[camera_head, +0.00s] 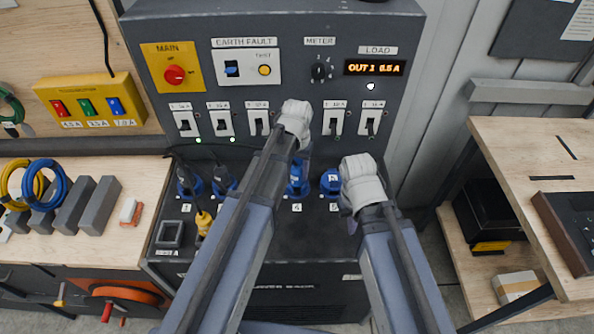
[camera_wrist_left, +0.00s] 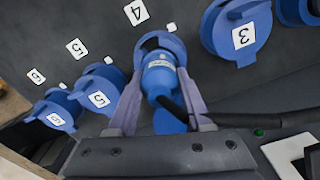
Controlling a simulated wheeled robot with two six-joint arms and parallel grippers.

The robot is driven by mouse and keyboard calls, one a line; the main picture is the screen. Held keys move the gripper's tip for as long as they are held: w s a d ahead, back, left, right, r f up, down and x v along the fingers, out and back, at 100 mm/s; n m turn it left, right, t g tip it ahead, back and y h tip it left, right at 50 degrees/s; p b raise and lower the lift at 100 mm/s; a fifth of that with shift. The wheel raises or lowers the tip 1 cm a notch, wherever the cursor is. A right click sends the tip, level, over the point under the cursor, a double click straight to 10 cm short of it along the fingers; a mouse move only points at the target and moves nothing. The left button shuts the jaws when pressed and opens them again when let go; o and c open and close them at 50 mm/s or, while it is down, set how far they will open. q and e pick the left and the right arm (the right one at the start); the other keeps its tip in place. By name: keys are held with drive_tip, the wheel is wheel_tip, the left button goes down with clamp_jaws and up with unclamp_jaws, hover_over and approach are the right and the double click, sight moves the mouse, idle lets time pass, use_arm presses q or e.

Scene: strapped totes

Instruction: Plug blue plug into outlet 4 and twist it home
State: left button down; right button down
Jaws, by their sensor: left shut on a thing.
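In the left wrist view the blue plug (camera_wrist_left: 158,78) sits between the two fingers of my left gripper (camera_wrist_left: 160,84), which is shut on it. A black cable leaves the plug towards the right. The plug's front is at blue outlet 4 (camera_wrist_left: 162,42), below the label 4; I cannot tell how deep it sits or how it is turned. In the head view my left gripper (camera_head: 297,128) is above outlet 4 (camera_head: 297,187) and hides the plug's grip. My right gripper (camera_head: 360,182) is beside outlet 5 (camera_head: 331,182); its fingertips are hidden.
Outlet 3 (camera_wrist_left: 238,30) and outlet 5 (camera_wrist_left: 100,92) flank outlet 4 with blue lids. Other plugs with black cables (camera_head: 188,182) are at the left outlets. Switches (camera_head: 258,122) line the panel above. A yellow plug (camera_head: 204,220) is lower left.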

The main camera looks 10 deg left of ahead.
use_arm(q)
drive_tip(key=shift+m, duration=0.8)
drive_tip(key=shift+c, duration=1.2)
unclamp_jaws()
wheel_tip(320, 180, up, 8)
drive_tip(key=p, duration=0.8)
use_arm(e)
wheel_tip(320, 180, up, 8)
use_arm(q)
drive_tip(key=shift+y, duration=0.6)
drive_tip(key=s+d+f+b, duration=0.2)
drive_tip(key=s, duration=0.3)
drive_tip(key=s+d+f+b, duration=0.1)
drive_tip(key=s+f+b, duration=0.2)
drive_tip(key=s, duration=0.2)
drive_tip(key=s+d+f+b, duration=0.2)
drive_tip(key=s+f+b, duration=0.1)
drive_tip(key=s, duration=0.2)
drive_tip(key=shift+s+d+f, duration=0.1)
drive_tip(key=shift+d+f, duration=0.05)
drive_tip(key=shift+d, duration=0.15)
use_arm(e)
wheel_tip(320, 180, down, 8)
drive_tip(key=shift+f, duration=0.15)
use_arm(q)
drive_tip(key=shift+s+d+f+b, duration=0.1)
drive_tip(key=shift+s+b, duration=0.2)
drive_tip(key=shift+s, duration=0.05)
use_arm(e)
drive_tip(key=shift+f, duration=0.15)
